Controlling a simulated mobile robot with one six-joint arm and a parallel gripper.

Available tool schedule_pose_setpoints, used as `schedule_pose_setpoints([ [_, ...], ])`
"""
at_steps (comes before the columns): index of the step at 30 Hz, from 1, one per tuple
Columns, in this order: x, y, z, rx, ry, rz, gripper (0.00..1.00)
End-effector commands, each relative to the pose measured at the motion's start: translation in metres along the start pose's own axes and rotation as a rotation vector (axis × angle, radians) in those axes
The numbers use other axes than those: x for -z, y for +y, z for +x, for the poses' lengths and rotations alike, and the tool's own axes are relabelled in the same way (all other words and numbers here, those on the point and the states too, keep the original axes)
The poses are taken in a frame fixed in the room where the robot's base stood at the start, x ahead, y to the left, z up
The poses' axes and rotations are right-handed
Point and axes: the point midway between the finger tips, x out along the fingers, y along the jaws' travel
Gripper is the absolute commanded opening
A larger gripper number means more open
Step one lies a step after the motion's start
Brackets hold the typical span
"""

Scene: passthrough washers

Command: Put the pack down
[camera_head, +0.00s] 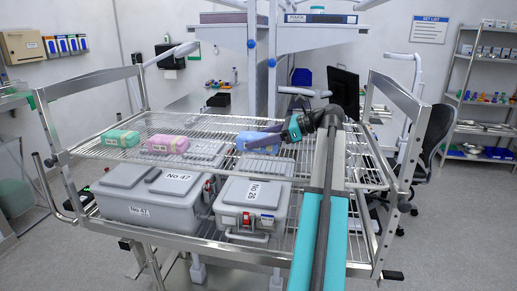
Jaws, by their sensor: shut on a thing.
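My gripper (279,134) reaches over the top wire shelf (215,127) of a metal rack cart and is shut on a blue pack (257,143). The blue pack is at or just above the wire shelf; I cannot tell whether it touches. A green pack (121,138) and a pink pack (165,144) sit to its left on the same shelf, apart from each other. The pink pack is the nearer of the two to the blue pack. My gripper's fingers partly cover the blue pack.
Grey lidded boxes marked No 47 (140,211) and No 26 (250,216) stand on the lower shelf. Metal side rails (92,80) rise at both ends of the cart. Bare shelf shows between the pink and blue packs. A chair (437,135) stands behind right.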

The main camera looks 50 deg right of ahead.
Motion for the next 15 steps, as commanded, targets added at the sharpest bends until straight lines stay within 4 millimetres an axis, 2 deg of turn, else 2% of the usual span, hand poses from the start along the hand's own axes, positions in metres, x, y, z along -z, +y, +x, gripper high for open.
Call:
schedule_pose_setpoints([
  [9,0.028,0.001,0.011,0.000,-0.002,0.000,0.26],
  [15,0.032,0.000,0.013,0.000,-0.001,-0.001,0.26],
])
